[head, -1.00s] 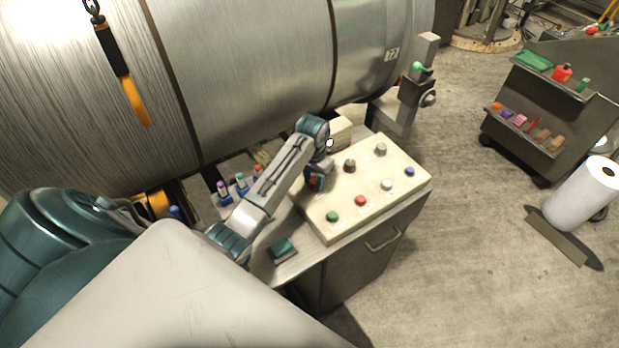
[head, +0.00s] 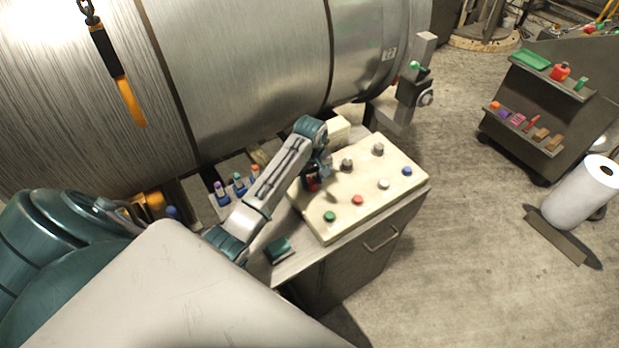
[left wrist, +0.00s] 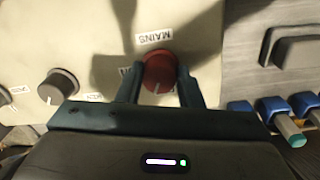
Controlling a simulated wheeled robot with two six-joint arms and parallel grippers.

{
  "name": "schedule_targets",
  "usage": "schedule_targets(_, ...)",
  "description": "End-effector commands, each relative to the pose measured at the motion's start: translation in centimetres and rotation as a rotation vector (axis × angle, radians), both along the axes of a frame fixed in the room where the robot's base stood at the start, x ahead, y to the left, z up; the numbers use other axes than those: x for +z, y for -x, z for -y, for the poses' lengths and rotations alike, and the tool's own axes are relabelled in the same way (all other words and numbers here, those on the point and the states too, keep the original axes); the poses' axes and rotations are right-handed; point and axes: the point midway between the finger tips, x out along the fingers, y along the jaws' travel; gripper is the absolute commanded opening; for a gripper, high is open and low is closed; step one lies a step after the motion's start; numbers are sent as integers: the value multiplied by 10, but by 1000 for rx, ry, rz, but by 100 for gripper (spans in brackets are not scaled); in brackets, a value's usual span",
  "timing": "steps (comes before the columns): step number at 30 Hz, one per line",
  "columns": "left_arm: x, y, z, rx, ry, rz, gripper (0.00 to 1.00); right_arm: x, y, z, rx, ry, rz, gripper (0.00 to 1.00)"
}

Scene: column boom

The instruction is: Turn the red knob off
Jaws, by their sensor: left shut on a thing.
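The red knob (left wrist: 159,69) sits on a cream control panel (left wrist: 80,30) in the left wrist view, beside an upside-down "MAINS" label. Its pale pointer line faces the bottom of that view. My left gripper (left wrist: 161,84) is shut on the knob, one finger on each side. In the head view my left gripper (head: 315,180) reaches down at the panel's left end, and the red knob (head: 312,185) shows only in part beneath it. My right gripper is in neither view now.
The panel (head: 345,205) also bears dark and grey knobs and green, red, white and blue buttons. It stands on a cabinet (head: 345,270) beside a large metal cylinder (head: 260,70). Another dark knob (left wrist: 58,85) is left of the gripper in the wrist view.

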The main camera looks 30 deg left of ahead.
Motion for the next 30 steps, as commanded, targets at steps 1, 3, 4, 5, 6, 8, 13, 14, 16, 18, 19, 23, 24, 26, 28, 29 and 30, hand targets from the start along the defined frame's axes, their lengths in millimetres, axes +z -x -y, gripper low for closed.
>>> schedule_targets(1,3,-4,-2,44,-7,13,10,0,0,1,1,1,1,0)
schedule_targets(3,3,-4,-2,107,-5,15,10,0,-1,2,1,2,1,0)
schedule_targets(4,3,-4,-2,133,-5,16,10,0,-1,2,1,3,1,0)
schedule_targets(5,3,-4,-2,159,-4,15,10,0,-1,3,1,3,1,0)
schedule_targets(6,3,-4,-2,191,-3,16,10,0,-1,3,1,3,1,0)
schedule_targets(8,4,-5,-2,237,-2,16,10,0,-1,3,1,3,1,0)
schedule_targets(13,3,-5,-1,346,1,17,10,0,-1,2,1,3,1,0)
schedule_targets(14,3,-5,-1,362,1,18,11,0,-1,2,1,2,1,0)
schedule_targets(16,3,-5,-1,394,2,17,11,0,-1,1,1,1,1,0)
schedule_targets(18,4,-5,-1,420,2,18,11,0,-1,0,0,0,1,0)
schedule_targets(19,4,-5,-1,431,1,18,11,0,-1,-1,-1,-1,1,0)
schedule_targets(23,4,-5,-1,461,1,17,10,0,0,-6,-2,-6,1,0)
schedule_targets(24,4,-4,-1,467,0,17,10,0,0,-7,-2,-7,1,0)
schedule_targets(26,4,-4,-1,473,-2,17,10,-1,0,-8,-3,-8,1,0)
schedule_targets(28,3,-3,-2,478,-2,16,11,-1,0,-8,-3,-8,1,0)
schedule_targets(29,3,-3,-2,479,-3,16,11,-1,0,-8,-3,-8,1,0)
schedule_targets(30,3,-3,-2,480,-4,15,11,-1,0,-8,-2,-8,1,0)
